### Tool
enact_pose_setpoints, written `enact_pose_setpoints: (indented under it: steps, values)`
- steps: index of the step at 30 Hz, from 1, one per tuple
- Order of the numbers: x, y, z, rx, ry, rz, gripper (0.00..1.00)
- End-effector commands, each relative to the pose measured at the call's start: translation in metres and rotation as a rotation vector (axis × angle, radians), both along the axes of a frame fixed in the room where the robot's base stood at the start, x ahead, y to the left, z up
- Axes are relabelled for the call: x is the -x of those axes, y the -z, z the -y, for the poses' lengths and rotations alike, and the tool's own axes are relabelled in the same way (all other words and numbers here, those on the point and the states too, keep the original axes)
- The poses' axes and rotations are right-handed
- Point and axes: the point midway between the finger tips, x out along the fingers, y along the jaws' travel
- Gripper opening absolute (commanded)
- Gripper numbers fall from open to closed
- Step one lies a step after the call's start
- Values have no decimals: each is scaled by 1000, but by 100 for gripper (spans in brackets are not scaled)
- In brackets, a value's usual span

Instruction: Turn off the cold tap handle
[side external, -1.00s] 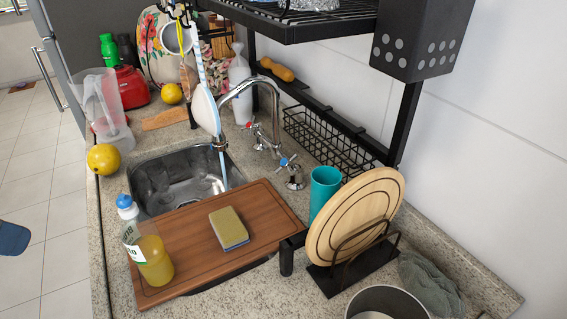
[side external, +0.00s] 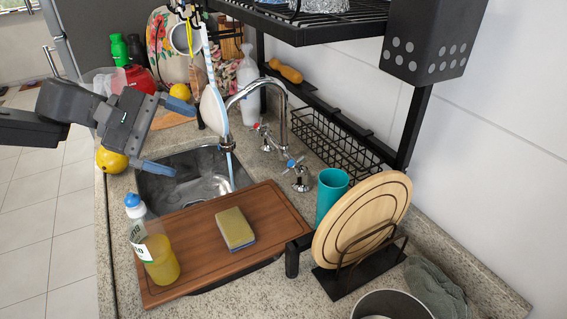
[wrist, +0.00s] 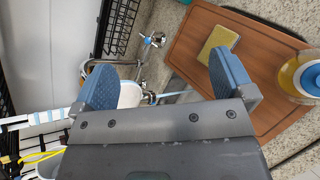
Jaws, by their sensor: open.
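The cold tap handle (side external: 293,165) is a chrome cross with a blue mark, at the right of the sink (side external: 165,190). In the wrist view it (wrist: 153,40) shows beyond and between my fingers, well apart from them. The red-marked handle (side external: 262,130) stands behind it. A curved chrome spout (side external: 262,86) rises between them, and a bluish water stream (side external: 231,172) runs into the sink. My gripper (side external: 175,138) is open and empty, above the left edge of the sink, its blue fingers pointing toward the tap.
A wooden board (side external: 200,240) with a sponge (side external: 235,229) and a yellow bottle (side external: 155,250) covers the near sink. A teal cup (side external: 331,190) and round boards (side external: 362,222) stand right of the cold handle. Utensils (side external: 211,95) hang from the rack (side external: 325,30) near the spout.

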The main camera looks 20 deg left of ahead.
Motion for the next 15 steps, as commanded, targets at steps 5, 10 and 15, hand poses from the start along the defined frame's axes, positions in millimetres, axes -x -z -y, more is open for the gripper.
enact_pose_setpoints:
  steps: [5, 10, 15]
  values:
    - [-54, 63, 13, 226, -228, -219, 100]
    - [-82, 118, 11, 347, -420, -361, 100]
    - [-93, 148, 7, 397, -527, -428, 100]
